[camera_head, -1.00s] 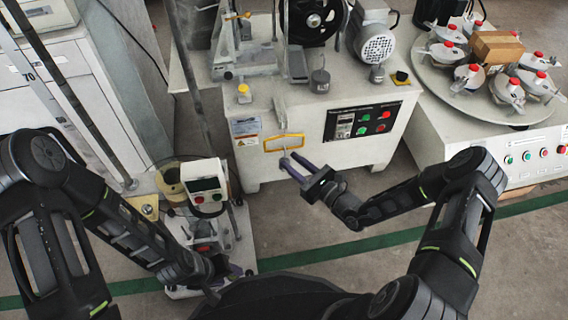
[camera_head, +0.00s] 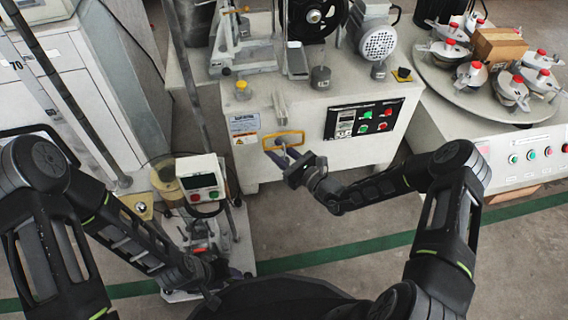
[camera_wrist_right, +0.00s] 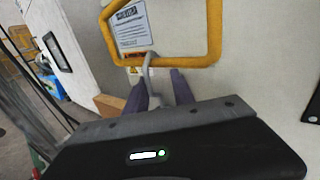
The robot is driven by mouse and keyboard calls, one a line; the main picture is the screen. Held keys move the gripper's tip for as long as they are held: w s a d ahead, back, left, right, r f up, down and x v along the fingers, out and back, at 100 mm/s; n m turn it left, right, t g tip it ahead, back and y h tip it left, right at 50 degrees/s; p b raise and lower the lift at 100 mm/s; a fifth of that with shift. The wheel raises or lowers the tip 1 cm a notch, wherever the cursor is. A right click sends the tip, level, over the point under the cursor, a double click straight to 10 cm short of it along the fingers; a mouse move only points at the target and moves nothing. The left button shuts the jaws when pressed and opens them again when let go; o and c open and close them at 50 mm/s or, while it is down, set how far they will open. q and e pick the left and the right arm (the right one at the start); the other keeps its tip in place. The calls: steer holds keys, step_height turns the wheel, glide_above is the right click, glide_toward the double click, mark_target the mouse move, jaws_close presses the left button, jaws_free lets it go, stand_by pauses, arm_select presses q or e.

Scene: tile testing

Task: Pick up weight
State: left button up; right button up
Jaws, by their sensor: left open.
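Two grey metal cylinder weights stand on top of the white machine (camera_head: 300,95): one weight (camera_head: 320,77) in the middle and another weight (camera_head: 378,70) below the motor. My right gripper (camera_head: 280,157) is at the machine's front, below these weights, just under a yellow frame (camera_head: 284,135). In the right wrist view the yellow frame (camera_wrist_right: 185,62) is close ahead. The right fingers (camera_wrist_right: 160,90) are apart, with a thin grey hook-like piece (camera_wrist_right: 150,68) at the frame's lower bar between or just beyond them. My left gripper (camera_head: 218,272) is low, by the small device, and partly hidden; it is open.
A small white device (camera_head: 203,180) with a display stands beside my left arm. A round turntable (camera_head: 440,82) with several red-capped parts and a cardboard box (camera_head: 497,46) is at the right. A control panel (camera_head: 362,120) is right of the frame.

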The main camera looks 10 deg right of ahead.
stand_by(0.5)
jaws_close()
stand_by(1.3)
